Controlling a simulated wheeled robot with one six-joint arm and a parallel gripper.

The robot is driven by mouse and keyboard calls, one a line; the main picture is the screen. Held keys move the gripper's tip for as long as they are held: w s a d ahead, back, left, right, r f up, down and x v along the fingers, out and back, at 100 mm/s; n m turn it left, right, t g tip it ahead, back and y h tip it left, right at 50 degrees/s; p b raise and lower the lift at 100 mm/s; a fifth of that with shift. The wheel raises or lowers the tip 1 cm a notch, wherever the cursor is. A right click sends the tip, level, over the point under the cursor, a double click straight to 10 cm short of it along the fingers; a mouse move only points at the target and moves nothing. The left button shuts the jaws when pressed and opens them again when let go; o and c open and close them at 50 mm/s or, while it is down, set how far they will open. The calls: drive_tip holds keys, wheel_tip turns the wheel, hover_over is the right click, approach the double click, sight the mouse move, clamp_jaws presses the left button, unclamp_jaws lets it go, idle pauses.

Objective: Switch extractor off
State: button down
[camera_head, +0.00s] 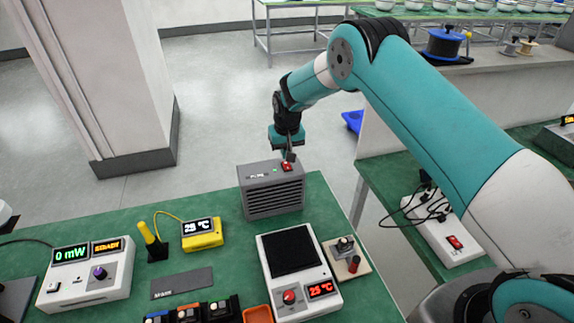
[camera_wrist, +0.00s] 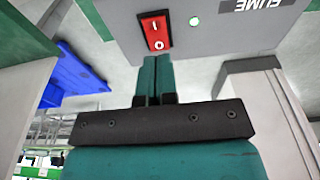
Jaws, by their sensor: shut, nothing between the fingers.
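The extractor (camera_head: 273,198) is a grey box with a slatted front and a "FUME" label, standing at the back edge of the green table. Its red rocker switch (camera_head: 286,167) is on the top right, beside a small lit green lamp (camera_head: 275,170). In the wrist view the switch (camera_wrist: 155,31) shows the marks I and O, and the green lamp (camera_wrist: 194,21) is lit. My gripper (camera_head: 290,156) is shut and empty, pointing down at the switch. In the wrist view its fingertips (camera_wrist: 155,60) are close to the O end; I cannot tell whether they touch.
A hotplate (camera_head: 297,272) with a black top stands in front of the extractor. A yellow meter (camera_head: 202,234) and a white power meter (camera_head: 90,272) stand to the left. A white power strip (camera_head: 447,235) with a red switch lies on the right-hand table.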

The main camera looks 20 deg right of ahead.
sight(286, 163)
drive_tip(key=shift+f+b, duration=1)
drive_tip(key=shift+f, duration=0.25)
idle(0.6)
drive_tip(key=shift+r, duration=0.1)
drive_tip(key=shift+r+p, duration=1.65)
drive_tip(key=shift+r, duration=1.8)
